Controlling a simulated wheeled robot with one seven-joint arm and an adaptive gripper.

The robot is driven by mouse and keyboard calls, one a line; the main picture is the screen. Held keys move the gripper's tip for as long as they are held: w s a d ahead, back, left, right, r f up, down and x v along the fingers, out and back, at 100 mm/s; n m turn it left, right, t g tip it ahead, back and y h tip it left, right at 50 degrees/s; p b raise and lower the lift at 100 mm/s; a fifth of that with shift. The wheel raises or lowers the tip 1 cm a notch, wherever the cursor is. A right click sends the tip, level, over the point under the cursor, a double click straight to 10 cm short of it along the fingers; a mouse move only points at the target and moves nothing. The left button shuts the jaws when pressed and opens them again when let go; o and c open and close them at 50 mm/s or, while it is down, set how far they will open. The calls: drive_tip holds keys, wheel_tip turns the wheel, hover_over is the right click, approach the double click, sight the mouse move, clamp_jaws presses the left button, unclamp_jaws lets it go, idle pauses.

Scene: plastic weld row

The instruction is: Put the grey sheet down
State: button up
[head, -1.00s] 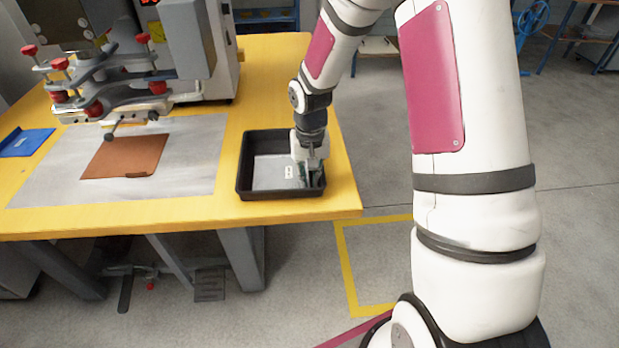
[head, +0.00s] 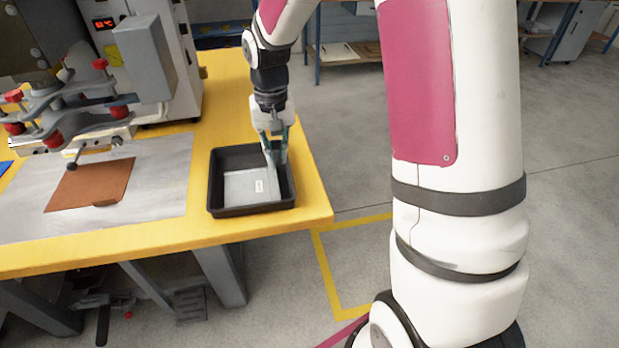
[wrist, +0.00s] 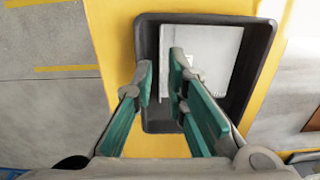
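The grey sheet (head: 240,187) lies flat on the floor of the black tray (head: 250,209), with a small white label near its right side. In the wrist view the sheet (wrist: 215,60) lies inside the tray (wrist: 262,55), partly hidden by a finger. My gripper (head: 275,150) is over the right, far part of the tray, fingers pointing down. In the wrist view its green-padded fingers (wrist: 162,72) are apart, with nothing held between them.
The tray stands near the right edge of the yellow table (head: 150,235). To its left, a brown sheet (head: 92,184) lies on a grey mat (head: 165,195) under a machine with red knobs (head: 60,115). Open floor lies to the right.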

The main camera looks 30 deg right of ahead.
drive_tip(key=s+a+r+n+t+h, duration=0.1)
drive_tip(key=s+a+r+n, duration=0.1)
drive_tip(key=s+r, duration=1.05)
drive_tip(key=s+a+r+n+t, duration=0.1)
drive_tip(key=s+a+r, duration=0.1)
drive_tip(key=s, duration=1.6)
drive_tip(key=shift+s+r+n+y, duration=0.15)
drive_tip(key=shift+s+n+y, duration=0.15)
drive_tip(key=shift+n+y, duration=0.1)
wheel_tip(320, 180, up, 10)
drive_tip(key=t+p, duration=0.2)
drive_tip(key=p, duration=0.7)
drive_tip(key=shift+d+r, duration=0.15)
drive_tip(key=shift+r, duration=0.1)
